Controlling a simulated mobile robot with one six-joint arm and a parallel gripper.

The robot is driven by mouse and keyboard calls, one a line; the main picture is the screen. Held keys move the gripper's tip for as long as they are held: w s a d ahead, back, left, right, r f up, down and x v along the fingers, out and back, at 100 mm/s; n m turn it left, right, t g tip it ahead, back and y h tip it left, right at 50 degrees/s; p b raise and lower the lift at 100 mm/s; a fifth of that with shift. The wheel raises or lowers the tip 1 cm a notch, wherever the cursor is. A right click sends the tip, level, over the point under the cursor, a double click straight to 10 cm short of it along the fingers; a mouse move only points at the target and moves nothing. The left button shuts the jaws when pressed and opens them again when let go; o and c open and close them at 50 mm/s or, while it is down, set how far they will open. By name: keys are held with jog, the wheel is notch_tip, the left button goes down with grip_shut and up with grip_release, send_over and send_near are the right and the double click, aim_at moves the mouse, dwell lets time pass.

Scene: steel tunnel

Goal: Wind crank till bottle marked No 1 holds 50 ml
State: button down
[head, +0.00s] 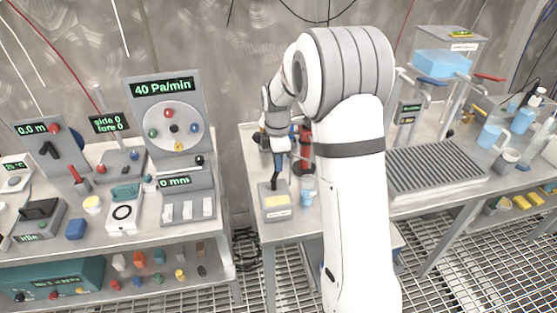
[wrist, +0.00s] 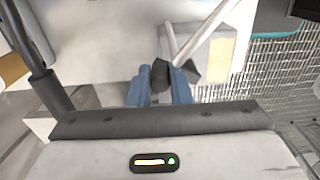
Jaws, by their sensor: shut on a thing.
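In the wrist view, the two blue fingers of my gripper (wrist: 162,86) are shut on a dark knob (wrist: 160,74), which appears to be the crank's grip. A pale rod (wrist: 198,32) runs up and right from near the knob, over a box with a tan panel (wrist: 222,55). In the head view my gripper (head: 279,150) points down above a small grey box with a pale yellow label (head: 276,214). A light blue clear vessel (head: 307,190) stands just right of that box. Its marking and liquid level cannot be read.
A red and dark cylinder (head: 305,148) stands behind the vessel, partly hidden by my arm. A ribbed grey tray (head: 435,168) lies to the right. The left bench (head: 75,240) holds several instruments, with a gap between the benches. My arm hides part of the middle bench.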

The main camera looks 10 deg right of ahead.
jog(key=shift+s+d+m+b, duration=0.15)
jog(key=shift+s+d+m, duration=0.1)
jog(key=shift+m, duration=0.55)
jog(key=shift+s+d+m+b, duration=0.1)
jog(key=shift+d+m, duration=0.1)
jog(key=shift+m, duration=0.6)
jog(key=shift+s+d+m+b, duration=0.15)
jog(key=shift+s+d+m, duration=0.1)
jog(key=shift+m, duration=0.55)
jog(key=c, duration=1.3)
grip_release()
jog(key=shift+r, duration=0.1)
notch_tip(320, 180, up, 8)
jog(key=shift+f, duration=0.2)
